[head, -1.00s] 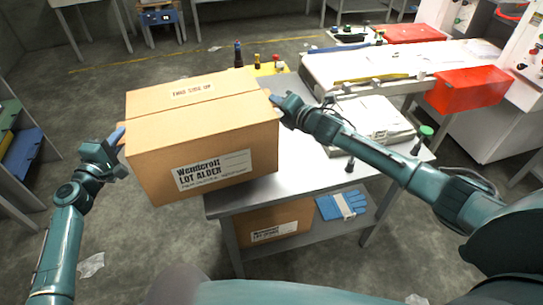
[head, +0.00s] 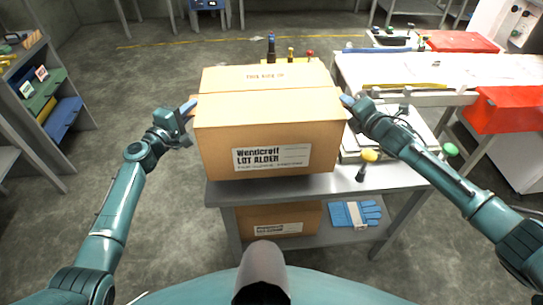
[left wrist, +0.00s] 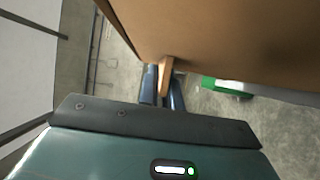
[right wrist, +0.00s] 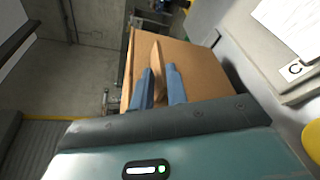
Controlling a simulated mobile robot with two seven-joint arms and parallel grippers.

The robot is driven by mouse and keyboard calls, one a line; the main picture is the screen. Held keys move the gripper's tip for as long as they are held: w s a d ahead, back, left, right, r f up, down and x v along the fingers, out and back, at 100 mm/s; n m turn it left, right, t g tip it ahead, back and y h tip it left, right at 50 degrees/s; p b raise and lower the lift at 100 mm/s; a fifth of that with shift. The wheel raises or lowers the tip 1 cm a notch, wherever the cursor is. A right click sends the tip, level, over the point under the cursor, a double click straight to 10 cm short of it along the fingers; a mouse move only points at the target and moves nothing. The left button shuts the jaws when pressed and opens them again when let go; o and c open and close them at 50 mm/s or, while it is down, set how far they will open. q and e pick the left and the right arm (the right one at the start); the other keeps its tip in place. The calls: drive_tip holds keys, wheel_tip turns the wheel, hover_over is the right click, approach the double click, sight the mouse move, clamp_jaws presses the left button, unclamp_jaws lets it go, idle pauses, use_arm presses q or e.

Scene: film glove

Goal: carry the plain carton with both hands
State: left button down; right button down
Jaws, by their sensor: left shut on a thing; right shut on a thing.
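The brown carton (head: 268,135) has a white printed label on its front and a strip of print on its top. It is level over the left part of the grey table (head: 300,188). Whether its base touches the table cannot be told. My left gripper (head: 187,109) is shut on a cardboard tab at the carton's left side; the tab shows between the blue fingers in the left wrist view (left wrist: 163,85). My right gripper (head: 348,102) is shut on a matching tab at the right side, also visible in the right wrist view (right wrist: 158,82). The carton's underside is hidden.
A similar carton (head: 270,220) and blue gloves (head: 355,214) lie on the lower shelf. Bottles (head: 271,48) stand behind the held carton. A pale case (head: 415,128), a yellow knob (head: 370,155) and a red bin (head: 503,108) are to the right. Shelving (head: 45,90) stands left.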

use_arm(q)
drive_tip(key=shift+d+r, duration=0.25)
drive_tip(key=shift+r, duration=0.1)
use_arm(e)
drive_tip(key=shift+s+a+r, duration=0.1)
use_arm(q)
drive_tip(key=shift+f, duration=0.2)
use_arm(e)
drive_tip(key=shift+f, duration=0.2)
